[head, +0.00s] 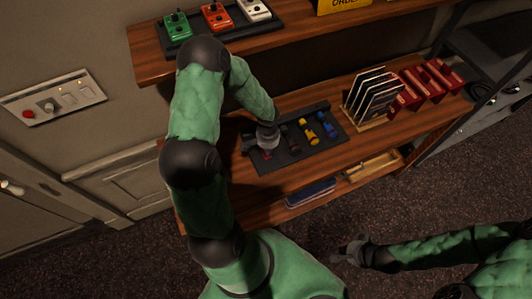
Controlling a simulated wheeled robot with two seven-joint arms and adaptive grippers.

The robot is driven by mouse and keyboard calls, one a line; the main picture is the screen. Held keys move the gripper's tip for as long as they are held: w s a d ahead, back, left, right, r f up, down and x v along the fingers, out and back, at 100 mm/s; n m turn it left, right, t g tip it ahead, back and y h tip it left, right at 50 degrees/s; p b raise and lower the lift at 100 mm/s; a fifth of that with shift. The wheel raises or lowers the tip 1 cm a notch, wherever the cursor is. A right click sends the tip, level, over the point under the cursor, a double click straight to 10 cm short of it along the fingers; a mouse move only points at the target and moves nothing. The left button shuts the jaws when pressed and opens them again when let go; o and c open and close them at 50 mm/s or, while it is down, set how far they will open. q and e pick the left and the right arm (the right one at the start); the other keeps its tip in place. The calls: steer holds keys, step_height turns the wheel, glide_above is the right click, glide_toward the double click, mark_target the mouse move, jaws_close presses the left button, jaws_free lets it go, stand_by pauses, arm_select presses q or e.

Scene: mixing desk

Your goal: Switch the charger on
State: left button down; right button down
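A flat black unit (312,153) lies on the wooden desk and looks like the charger. It holds several small items, including a yellow one (307,134), a blue one (328,126) and a red one at its left end. No switch on it can be made out. My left gripper (254,142) is over the unit's left end and hides part of it. Whether it touches the unit, and whether its fingers are open, is unclear. My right gripper (345,252) hangs away from the desk, above the floor, with nothing visible in it; its opening is unclear.
A wall panel (53,97) with a red button and knobs is at left. A shelf (150,66) above the desk bears green, red and white pedals. A rack of dark cards (372,97) and red holders (425,86) stand right of the unit. A lower shelf holds a blue item (311,192).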

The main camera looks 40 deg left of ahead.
arm_select(q)
steer(key=shift+f+b, duration=1.15)
stand_by(1.0)
steer(key=shift+r, duration=0.2)
steer(key=shift+r+p, duration=2.35)
steer(key=shift+r, duration=1.05)
steer(key=shift+f, duration=0.1)
